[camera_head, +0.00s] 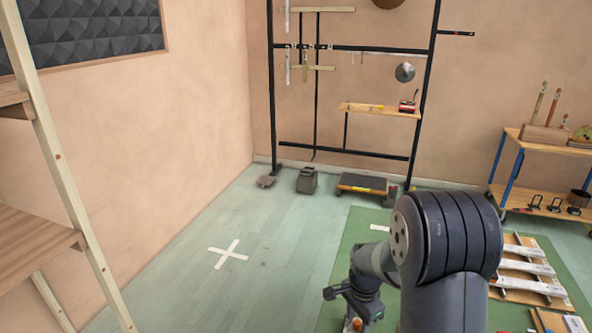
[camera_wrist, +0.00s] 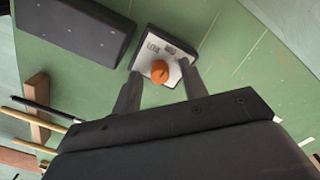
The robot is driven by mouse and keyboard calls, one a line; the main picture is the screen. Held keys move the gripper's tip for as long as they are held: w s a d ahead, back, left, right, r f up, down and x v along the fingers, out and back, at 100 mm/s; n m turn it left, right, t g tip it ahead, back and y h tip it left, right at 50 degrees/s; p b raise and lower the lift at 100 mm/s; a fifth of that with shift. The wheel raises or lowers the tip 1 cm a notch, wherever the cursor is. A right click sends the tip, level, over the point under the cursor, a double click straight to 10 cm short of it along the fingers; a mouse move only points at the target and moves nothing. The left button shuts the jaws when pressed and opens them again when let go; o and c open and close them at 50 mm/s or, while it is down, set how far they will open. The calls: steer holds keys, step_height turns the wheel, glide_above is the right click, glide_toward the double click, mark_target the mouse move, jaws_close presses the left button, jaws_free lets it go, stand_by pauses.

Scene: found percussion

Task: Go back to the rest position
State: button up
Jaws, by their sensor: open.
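My gripper (camera_head: 352,297) hangs pointing down over the green mat (camera_head: 345,252), with my arm folded across the right of the head view. In the wrist view the two fingers of my gripper (camera_wrist: 161,76) are apart, with nothing held between them. A small pale box with a round orange knob (camera_wrist: 160,71) shows just beyond and between the fingertips. A bit of orange (camera_head: 356,324) shows below the gripper in the head view. The exact gap between fingertips and knob cannot be told.
A dark block (camera_wrist: 75,28) lies near the box, with thin wooden sticks (camera_wrist: 30,118) at left. A wooden frame with pale bars (camera_head: 527,268) lies on the mat at right. A black rack (camera_head: 345,152) and a cart (camera_head: 545,148) stand behind. Floor around the white cross (camera_head: 228,254) is clear.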

steer(key=shift+r, duration=0.1)
step_height(320, 180, up, 11)
step_height(320, 180, down, 11)
steer(key=shift+r, duration=0.15)
steer(key=shift+f, duration=0.2)
steer(key=n+p, duration=0.1)
steer(key=n, duration=0.3)
steer(key=n+p, duration=0.1)
steer(key=n, duration=0.3)
steer(key=shift+r+n+p, duration=0.1)
steer(key=shift+n+p, duration=0.2)
steer(key=shift+p, duration=0.1)
step_height(320, 180, up, 11)
stand_by(0.5)
